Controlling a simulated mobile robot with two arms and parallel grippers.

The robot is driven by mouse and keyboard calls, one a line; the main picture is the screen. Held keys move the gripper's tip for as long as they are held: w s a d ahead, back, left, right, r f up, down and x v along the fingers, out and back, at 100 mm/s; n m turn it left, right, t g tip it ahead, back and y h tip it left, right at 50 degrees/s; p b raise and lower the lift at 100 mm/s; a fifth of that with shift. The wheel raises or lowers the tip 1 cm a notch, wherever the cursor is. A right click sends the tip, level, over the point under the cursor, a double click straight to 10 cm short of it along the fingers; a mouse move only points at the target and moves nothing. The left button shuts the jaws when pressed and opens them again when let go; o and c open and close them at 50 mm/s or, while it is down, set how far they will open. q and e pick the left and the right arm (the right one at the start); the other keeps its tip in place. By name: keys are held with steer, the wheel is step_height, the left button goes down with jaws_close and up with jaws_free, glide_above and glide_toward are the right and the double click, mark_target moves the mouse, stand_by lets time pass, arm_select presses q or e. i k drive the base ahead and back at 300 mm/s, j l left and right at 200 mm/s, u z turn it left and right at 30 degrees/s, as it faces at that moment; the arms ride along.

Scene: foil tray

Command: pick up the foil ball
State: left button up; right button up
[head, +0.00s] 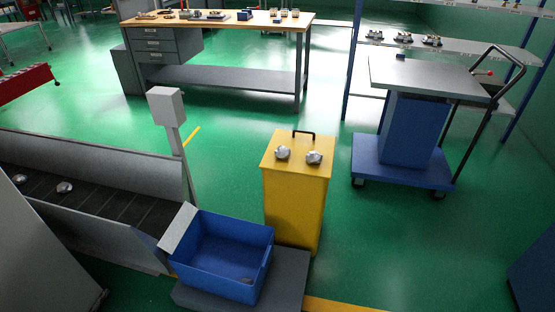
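Two crumpled silvery lumps that look like foil balls sit on top of the yellow cabinet, a left one (282,152) and a right one (314,158). They lie side by side, a little apart, in front of the cabinet's black handle. Another silvery lump (64,187) lies on the dark conveyor belt at the left, with a smaller pale one (19,179) near it. I cannot tell which lump the task means. Neither of my grippers shows in the head view.
The yellow cabinet (292,205) stands behind the blue bin (225,276), which rests on a grey platform (290,283). The conveyor (95,152) fills the left. A blue trolley (405,165) stands at the right, a workbench (225,20) at the back. Green floor is clear between cabinet and trolley.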

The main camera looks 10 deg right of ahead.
mark_target(314, 157)
steer(key=i+l+u, duration=0.1)
steer(key=u, duration=0.3)
steer(key=l+u, duration=0.6)
steer(key=u, duration=0.2)
steer(key=l+u, duration=0.35)
